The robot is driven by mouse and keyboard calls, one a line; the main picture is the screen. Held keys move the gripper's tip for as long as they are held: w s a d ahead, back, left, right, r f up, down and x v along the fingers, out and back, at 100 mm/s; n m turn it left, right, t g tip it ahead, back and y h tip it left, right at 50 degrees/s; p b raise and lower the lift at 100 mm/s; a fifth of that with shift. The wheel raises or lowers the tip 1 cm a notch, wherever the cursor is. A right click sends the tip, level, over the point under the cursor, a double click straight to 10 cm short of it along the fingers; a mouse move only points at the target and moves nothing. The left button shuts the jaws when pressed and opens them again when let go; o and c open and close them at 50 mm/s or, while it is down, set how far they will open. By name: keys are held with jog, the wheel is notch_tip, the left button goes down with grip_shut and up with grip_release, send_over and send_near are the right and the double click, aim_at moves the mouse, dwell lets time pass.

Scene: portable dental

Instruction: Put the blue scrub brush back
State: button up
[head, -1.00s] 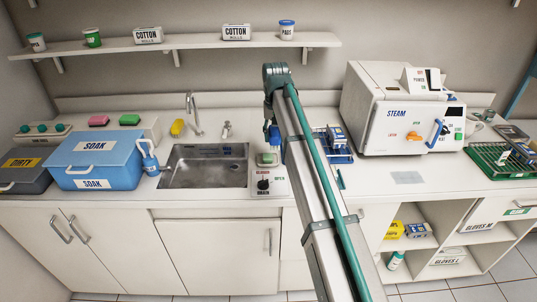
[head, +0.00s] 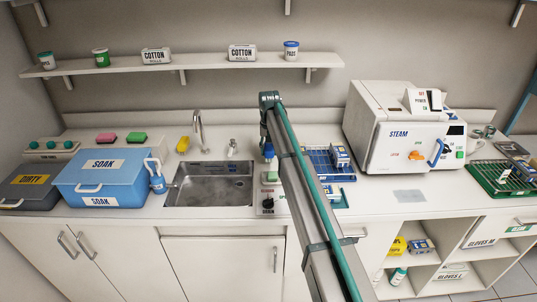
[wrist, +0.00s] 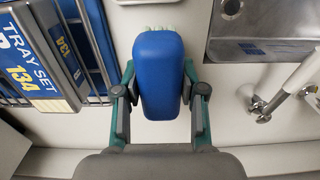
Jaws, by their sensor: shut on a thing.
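The blue scrub brush (wrist: 158,75) is between the two fingers of my gripper (wrist: 159,88) in the wrist view. Its rounded blue back faces the camera, and pale bristles show at its far edge. My gripper is shut on it. In the head view the brush (head: 268,152) hangs from my gripper (head: 267,143), near the right end of the sink (head: 213,184). It appears to be above the counter; the exact gap is not clear. My arm hides part of the counter to its right.
A small green-topped item (head: 270,177) and a dial panel (head: 268,203) are on the counter right of the sink. A blue rack with tray set boxes (head: 339,156) stands right of my arm. A tap (head: 198,130) rises behind the sink. A shelf (head: 215,62) runs above.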

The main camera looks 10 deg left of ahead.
jog(key=shift+w+a+f, duration=0.1)
jog(key=shift+w+f, duration=0.15)
jog(key=shift+f, duration=0.05)
jog(key=shift+w+f+p, duration=0.2)
jog(key=shift+f+p, duration=0.4)
jog(key=shift+f, duration=1.25)
jog(key=shift+f, duration=0.1)
jog(key=o, duration=1.1)
notch_tip(320, 180, up, 12)
jog(key=b, duration=0.3)
